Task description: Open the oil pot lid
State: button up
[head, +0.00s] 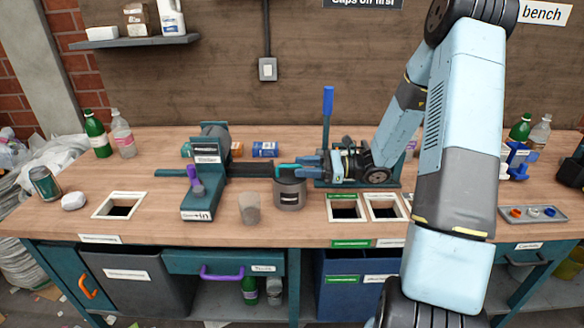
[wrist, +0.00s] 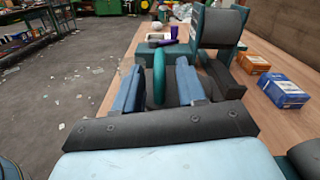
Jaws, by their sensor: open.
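The oil pot (head: 290,196) is a dark grey round pot with a light label, standing on the bench near its front edge, left of the square openings. A teal piece (head: 287,171), apparently its lid or lid handle, shows at its top. My gripper (head: 303,165) is at the top of the pot, reaching in from the right. In the wrist view the teal piece (wrist: 159,78) stands between the two blue fingers of my gripper (wrist: 158,68), with a gap visible on each side. The fingers are open.
A translucent cup (head: 249,208) stands just left of the pot. A teal machine (head: 208,160) with a dark bar is behind and left. A blue lever (head: 328,105) rises behind my gripper. Blue (head: 265,149) and orange boxes lie at the back. Square bench openings (head: 346,208) are right.

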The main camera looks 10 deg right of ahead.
aim_at(292, 166)
jog(key=shift+w+a, duration=0.2)
jog(key=shift+a, duration=0.75)
jog(key=shift+w+a, duration=0.15)
jog(key=shift+a, duration=0.8)
grip_shut()
